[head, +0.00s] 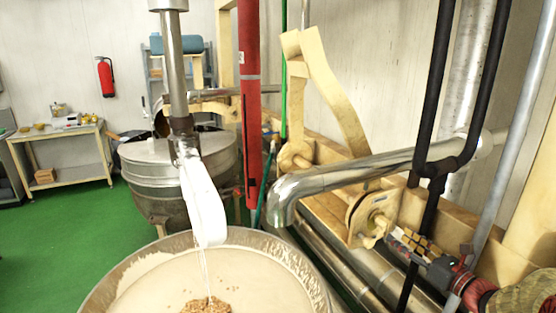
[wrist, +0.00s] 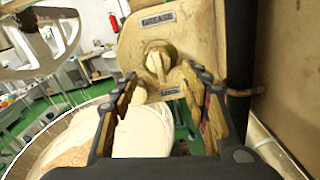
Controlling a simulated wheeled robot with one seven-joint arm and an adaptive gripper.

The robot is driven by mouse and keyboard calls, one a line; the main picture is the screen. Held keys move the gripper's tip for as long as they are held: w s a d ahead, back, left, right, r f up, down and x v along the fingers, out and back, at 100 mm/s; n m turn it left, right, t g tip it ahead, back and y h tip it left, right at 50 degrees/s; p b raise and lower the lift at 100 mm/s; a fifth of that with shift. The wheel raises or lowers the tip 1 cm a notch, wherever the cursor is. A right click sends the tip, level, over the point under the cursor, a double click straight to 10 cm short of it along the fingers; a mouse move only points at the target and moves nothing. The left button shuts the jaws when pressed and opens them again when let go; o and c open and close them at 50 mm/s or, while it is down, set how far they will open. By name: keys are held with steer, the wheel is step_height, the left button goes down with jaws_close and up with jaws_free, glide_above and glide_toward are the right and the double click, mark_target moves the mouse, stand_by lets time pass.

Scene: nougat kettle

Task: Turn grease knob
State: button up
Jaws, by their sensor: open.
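The grease knob (wrist: 158,58) is a cream knob on a stained cream panel (wrist: 205,40), under a dark plate reading GREASE (wrist: 157,20). In the head view the knob (head: 378,222) sits on its panel at the right of the kettle. My gripper (wrist: 163,80) is open, its two fingers spread to either side below the knob in the wrist view. The head view shows my gripper (head: 396,238) close in front of the knob. I cannot tell whether the fingertips touch it.
The big kettle (head: 98,296) with pale nougat stands at the front left. A steel pipe (head: 345,178) bends above the panel. A dark vertical pipe (wrist: 240,50) runs right of my gripper. Open green floor (head: 60,230) lies at the far left.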

steer(key=s+a+f+n+g+b, duration=0.1)
steer(key=s+a+f+n+g, duration=0.55)
steer(key=s+a+n, duration=0.2)
steer(key=s+a+f+n+g, duration=0.5)
steer(key=s+a+f+n, duration=0.2)
steer(key=s+n, duration=0.2)
steer(key=s+a+r+n+g+h+b, duration=0.1)
steer(key=s+r+n+h, duration=0.15)
steer(key=s+n, duration=0.45)
steer(key=s+a+r+n+h+b, duration=0.1)
steer(key=s+n+h+b, duration=0.1)
steer(key=s+n+h, duration=0.35)
steer(key=a+r+n+y, duration=0.1)
steer(key=a+n, duration=0.1)
steer(key=s+a+r+n+t+y, duration=0.1)
steer(key=a+r+n, duration=0.1)
steer(key=shift+s+a+b, duration=0.1)
steer(key=shift+a+b, duration=0.15)
steer(key=shift+b, duration=0.1)
steer(key=shift+c, duration=1.1)
